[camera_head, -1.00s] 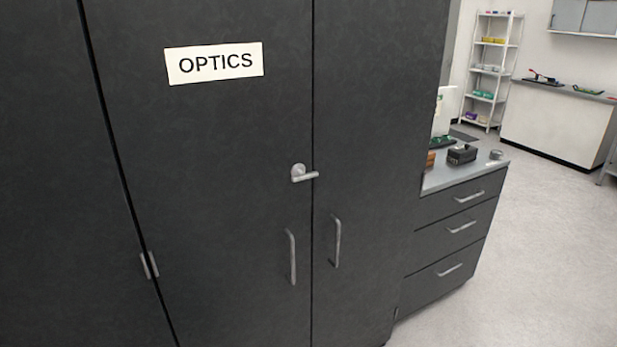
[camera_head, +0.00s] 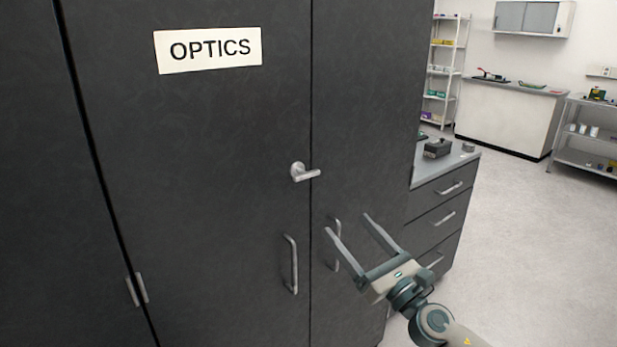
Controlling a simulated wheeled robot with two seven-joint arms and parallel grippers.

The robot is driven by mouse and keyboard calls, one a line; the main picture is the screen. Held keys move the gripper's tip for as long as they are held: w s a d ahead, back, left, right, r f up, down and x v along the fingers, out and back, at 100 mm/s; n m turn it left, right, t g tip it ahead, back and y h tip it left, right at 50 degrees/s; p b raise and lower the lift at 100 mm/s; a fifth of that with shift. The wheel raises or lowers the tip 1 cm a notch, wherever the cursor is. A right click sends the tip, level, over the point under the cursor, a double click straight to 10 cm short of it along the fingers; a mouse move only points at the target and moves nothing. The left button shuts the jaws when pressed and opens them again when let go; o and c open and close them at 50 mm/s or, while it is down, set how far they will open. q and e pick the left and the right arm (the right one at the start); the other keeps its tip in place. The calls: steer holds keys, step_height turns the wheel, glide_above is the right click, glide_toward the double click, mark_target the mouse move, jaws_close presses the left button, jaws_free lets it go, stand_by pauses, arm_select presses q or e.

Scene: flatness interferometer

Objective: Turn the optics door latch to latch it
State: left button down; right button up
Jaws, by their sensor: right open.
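The optics door (camera_head: 210,190) is a dark grey cabinet door with a white "OPTICS" sign (camera_head: 208,49). It looks closed. Its latch (camera_head: 304,173) is a small silver lever near the door's right edge. The lever points right, about level, and its tip reaches across the seam to the neighbouring door. My right gripper (camera_head: 347,223) is open and empty, below and to the right of the latch and apart from it. Its two long fingers point up and to the left, in front of the right-hand door's handle, partly hiding it. My left gripper is not in view.
A silver bar handle (camera_head: 291,264) stands on the optics door below the latch. A drawer unit (camera_head: 436,212) with a grey top stands to the right, with a black box (camera_head: 438,149) on it. Open floor (camera_head: 540,240) lies at the right, with shelves and a counter behind.

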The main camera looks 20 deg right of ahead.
mark_target(308, 175)
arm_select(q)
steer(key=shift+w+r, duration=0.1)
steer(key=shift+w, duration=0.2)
arm_select(e)
steer(key=shift+s+a+r+n+y, duration=0.15)
steer(key=shift+s+r+n+y, duration=0.15)
steer(key=shift+r, duration=0.2)
steer(key=shift+s+a+r+n+y, duration=0.1)
steer(key=shift+s+r+n+y, duration=0.15)
steer(key=shift+r, duration=0.25)
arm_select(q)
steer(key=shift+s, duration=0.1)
arm_select(e)
steer(key=shift+w, duration=0.15)
